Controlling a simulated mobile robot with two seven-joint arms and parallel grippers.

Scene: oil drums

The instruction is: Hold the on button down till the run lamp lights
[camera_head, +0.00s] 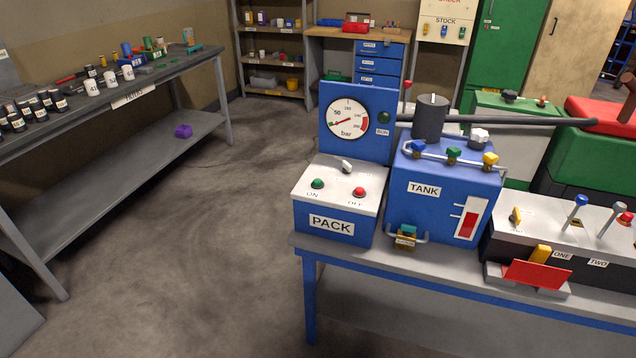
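The green ON button (317,184) sits on the white sloped top of the blue PACK box (331,222), at the left end of the blue bench. The red OFF button (359,192) is to its right, and a small pale lever (347,166) stands behind them. The RUN lamp (384,117) is on the upright blue panel behind, right of the bar gauge (347,120). The lamp is dark green and looks unlit. The gauge needle is red and points to the lower left. Neither of my grippers shows in the view, and nothing touches the ON button.
The blue TANK (440,195) with coloured valves stands right of the PACK box. A lever box (548,235) with a red plate stands further right. A grey table (150,98) with mugs and cans is at the left. Open floor (215,225) lies between.

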